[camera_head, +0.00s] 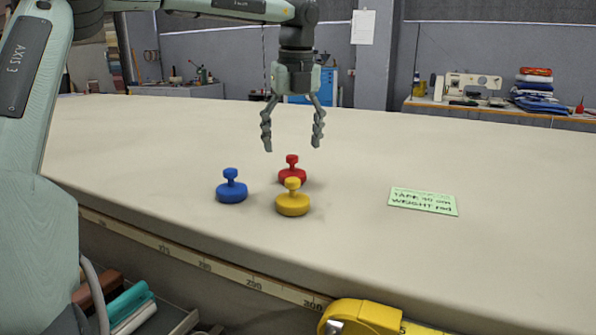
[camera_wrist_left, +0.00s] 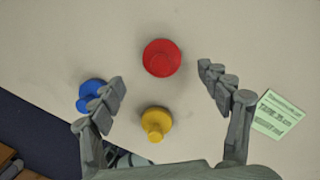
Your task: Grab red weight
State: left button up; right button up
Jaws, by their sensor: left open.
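The red weight (camera_head: 292,176) stands upright on the table behind the yellow weight (camera_head: 293,204), which hides part of its base. In the left wrist view the red weight (camera_wrist_left: 161,58) lies ahead of the fingertips, near the middle line between them. My left gripper (camera_head: 292,146) is open and empty, pointing down above the red weight, apart from it. Its spread fingers also show in the left wrist view (camera_wrist_left: 162,82). The blue weight (camera_head: 231,187) stands to the left of the yellow one; a left finger partly covers it in the wrist view. My right gripper is not in view.
A green note card (camera_head: 423,201) lies on the cloth table (camera_head: 500,250) to the right. A ruler strip (camera_head: 200,262) runs along the front edge, with a yellow tape measure (camera_head: 362,317) there.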

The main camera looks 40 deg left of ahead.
aim_at(292, 156)
pick_arm(q)
jog(key=shift+s+a+f, duration=0.1)
jog(key=shift+f, duration=0.8)
jog(key=f, duration=0.3)
jog(key=w+f, duration=0.1)
jog(key=shift+a+f, duration=0.35)
jog(key=shift+r, duration=0.1)
jog(key=c, duration=1.7)
